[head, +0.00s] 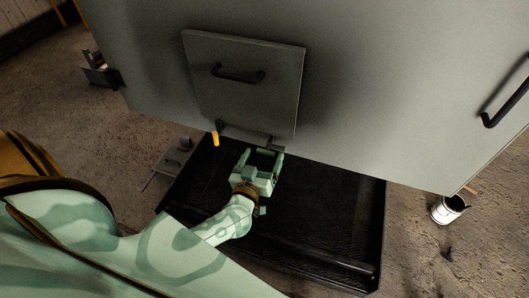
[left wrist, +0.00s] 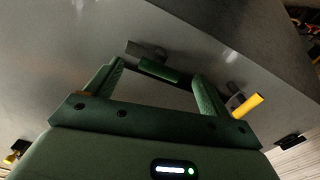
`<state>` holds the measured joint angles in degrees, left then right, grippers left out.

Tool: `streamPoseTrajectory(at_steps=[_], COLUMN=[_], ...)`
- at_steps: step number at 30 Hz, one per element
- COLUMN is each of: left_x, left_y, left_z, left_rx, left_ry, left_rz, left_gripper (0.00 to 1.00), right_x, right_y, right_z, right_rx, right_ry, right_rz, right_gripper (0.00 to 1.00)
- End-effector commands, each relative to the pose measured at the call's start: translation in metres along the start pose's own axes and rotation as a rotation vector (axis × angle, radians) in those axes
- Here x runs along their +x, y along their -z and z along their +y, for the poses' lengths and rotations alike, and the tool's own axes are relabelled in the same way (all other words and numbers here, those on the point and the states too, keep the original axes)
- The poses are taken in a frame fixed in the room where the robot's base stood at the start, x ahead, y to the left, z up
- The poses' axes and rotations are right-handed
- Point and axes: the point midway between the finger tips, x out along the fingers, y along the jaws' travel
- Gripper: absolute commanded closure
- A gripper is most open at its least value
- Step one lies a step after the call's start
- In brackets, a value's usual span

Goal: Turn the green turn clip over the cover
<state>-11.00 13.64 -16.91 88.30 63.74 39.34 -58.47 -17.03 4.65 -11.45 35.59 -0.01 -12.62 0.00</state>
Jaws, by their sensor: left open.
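The grey cover (head: 245,85) with a black bar handle lies against the large grey enclosure face in the head view. The green turn clip (left wrist: 158,70) shows in the left wrist view as a short green bar with a dark grey base, between the fingertips. In the head view its dark part (head: 276,143) sits at the cover's lower right edge. My left gripper (head: 264,157) is open just below that edge, its fingers on either side of the clip's green bar; I cannot tell whether they touch it. My right gripper is not in view.
A yellow-tipped clip (head: 214,138) is at the cover's lower left, and also in the left wrist view (left wrist: 247,106). A black tray (head: 330,215) lies below the enclosure. A white can (head: 447,208) stands right of it. Another black handle (head: 506,104) is on the enclosure's right.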

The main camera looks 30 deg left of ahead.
Motion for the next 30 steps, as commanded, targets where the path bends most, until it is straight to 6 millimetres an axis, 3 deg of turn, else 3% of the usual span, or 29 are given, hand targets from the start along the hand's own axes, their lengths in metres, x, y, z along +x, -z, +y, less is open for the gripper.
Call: streamPoseTrajectory(at_steps=[5, 14, 19, 30], left_x=[0.018, 0.021, 0.021, 0.021], left_y=[0.0, 0.0, 0.0, 0.0], left_z=[0.0, 0.0, 0.0, 0.0], left_rx=[0.0, 0.0, 0.0, -0.037], left_ry=[-0.001, 0.0, 0.0, -0.001], left_rz=[0.001, -0.001, 0.0, -0.001], left_gripper=[0.19, 0.19, 0.6, 0.62], right_x=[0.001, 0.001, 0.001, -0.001], right_y=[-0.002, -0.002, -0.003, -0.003], right_z=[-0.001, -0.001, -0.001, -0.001], right_rx=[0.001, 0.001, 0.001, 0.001], right_ry=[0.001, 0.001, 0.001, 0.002], right_rz=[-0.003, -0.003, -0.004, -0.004], right_gripper=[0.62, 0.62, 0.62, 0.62])
